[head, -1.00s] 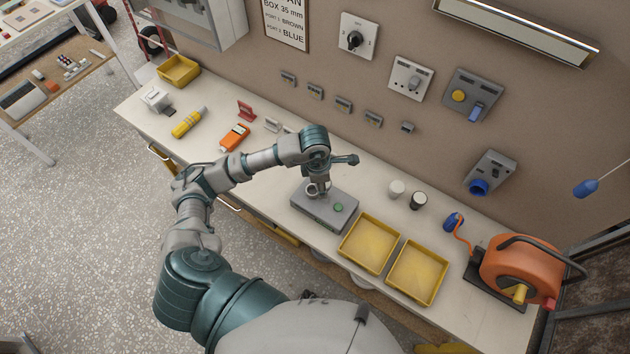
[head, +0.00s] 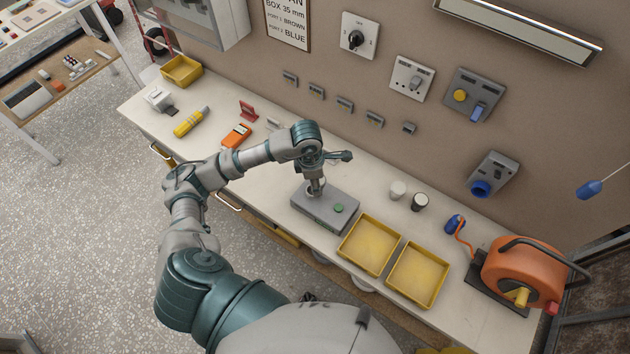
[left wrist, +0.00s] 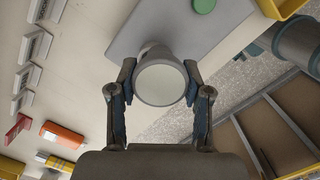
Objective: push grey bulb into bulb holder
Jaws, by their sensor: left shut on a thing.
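The bulb (left wrist: 161,84) is a grey cylinder with a pale round end facing the camera in the left wrist view. My left gripper (left wrist: 160,82) is shut on it, one finger on each side. In the head view the left gripper (head: 317,187) points down over the left part of a grey box (head: 325,211) with a green button (head: 339,208). The box also shows in the left wrist view (left wrist: 170,27). The holder on the box is mostly hidden behind the bulb and fingers, so I cannot tell how deep the bulb sits. The right gripper is not in view.
Two yellow trays (head: 369,219) (head: 445,276) stand right of the box. An orange cable reel (head: 522,268) is at the right end. An orange meter (head: 236,135) lies to the left.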

